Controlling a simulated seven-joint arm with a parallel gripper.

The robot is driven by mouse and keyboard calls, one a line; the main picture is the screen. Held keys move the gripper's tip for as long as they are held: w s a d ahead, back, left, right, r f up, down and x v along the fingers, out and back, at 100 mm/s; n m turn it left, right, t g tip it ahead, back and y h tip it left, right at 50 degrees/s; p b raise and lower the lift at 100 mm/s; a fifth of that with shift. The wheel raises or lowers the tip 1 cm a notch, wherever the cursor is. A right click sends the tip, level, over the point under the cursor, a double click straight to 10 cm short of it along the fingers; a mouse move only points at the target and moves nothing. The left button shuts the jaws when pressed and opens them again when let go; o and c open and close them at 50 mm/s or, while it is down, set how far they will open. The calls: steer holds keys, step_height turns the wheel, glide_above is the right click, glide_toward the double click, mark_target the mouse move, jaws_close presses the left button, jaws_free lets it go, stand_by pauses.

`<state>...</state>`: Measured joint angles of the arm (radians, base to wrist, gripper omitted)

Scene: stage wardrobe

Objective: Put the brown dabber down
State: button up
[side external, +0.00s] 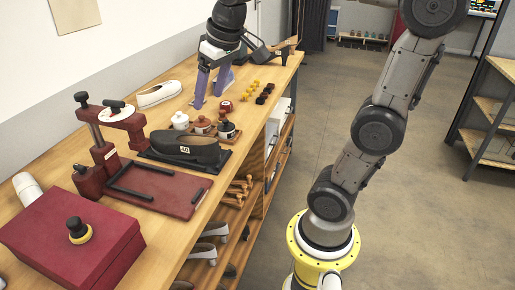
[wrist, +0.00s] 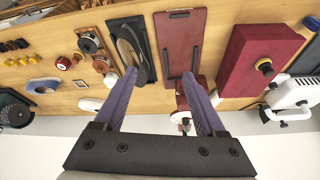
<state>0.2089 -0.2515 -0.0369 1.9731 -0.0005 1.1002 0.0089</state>
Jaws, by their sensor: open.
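Three small knob-topped pieces stand in a row on the bench: a white one (side external: 180,121), a brown one (side external: 202,125) and a dark one (side external: 227,131). The brown one also shows in the wrist view (wrist: 101,65); I cannot tell for sure that it is the brown dabber. A black knob with a yellow rim (side external: 78,231) sits upright on the red box (side external: 45,240); it shows in the wrist view too (wrist: 264,66). My gripper (side external: 210,99) has purple fingers spread wide and empty, above the bench. Between its tips the wrist view (wrist: 159,74) shows no held thing.
A dark shoe (side external: 185,147) lies on a black plate beside the row. A dark red tray (side external: 160,188) and a red clamp stand (side external: 95,165) are nearer. A white shoe (side external: 158,94), a red tin (side external: 226,107) and several yellow and black pegs lie farther back.

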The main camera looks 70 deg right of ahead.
steer(key=s+a+f+n, duration=0.1)
steer(key=s+a+f, duration=0.2)
steer(key=s, duration=0.3)
steer(key=s+a+f+n+t, duration=0.1)
steer(key=s+a+f, duration=0.2)
steer(key=s+f, duration=0.2)
steer(key=shift+s+t+y, duration=0.3)
steer(key=shift+s+y, duration=0.1)
steer(key=shift+s, duration=0.45)
